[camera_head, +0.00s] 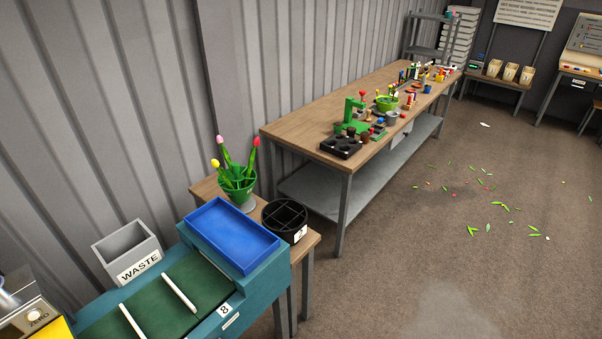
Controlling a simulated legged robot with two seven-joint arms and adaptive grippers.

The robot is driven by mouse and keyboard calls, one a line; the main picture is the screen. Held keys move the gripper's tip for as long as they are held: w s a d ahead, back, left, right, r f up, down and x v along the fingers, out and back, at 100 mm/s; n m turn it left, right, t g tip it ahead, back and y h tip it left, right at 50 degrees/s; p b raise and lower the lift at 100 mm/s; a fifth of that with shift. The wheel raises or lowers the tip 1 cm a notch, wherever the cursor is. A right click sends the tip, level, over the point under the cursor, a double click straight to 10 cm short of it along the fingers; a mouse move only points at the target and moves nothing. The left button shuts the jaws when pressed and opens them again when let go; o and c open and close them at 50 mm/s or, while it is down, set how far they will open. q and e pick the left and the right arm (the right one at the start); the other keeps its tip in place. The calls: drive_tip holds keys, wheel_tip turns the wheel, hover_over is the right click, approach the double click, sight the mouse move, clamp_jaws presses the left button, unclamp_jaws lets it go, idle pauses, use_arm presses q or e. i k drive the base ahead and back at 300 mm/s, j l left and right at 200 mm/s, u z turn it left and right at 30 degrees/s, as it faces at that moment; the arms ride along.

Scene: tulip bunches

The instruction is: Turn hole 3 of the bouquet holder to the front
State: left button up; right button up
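A green holder (239,184) stands on a small wooden table beside the wall and looks like the bouquet holder. It sits on a grey base and holds upright tulips with pink, red and yellow heads. Its rim has openings and a small pale mark on the side facing right, too small to read. I cannot tell which hole is hole 3 or which way it faces. Neither of my grippers is in view.
A black divided round bin (285,220) and a blue tray (233,235) sit close to the holder. A grey WASTE bin (128,252) stands left. A long cluttered workbench (308,128) runs behind. Leaves litter the otherwise open floor (420,240) at right.

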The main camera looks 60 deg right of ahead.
sight(240, 194)
drive_tip(key=z, duration=1.55)
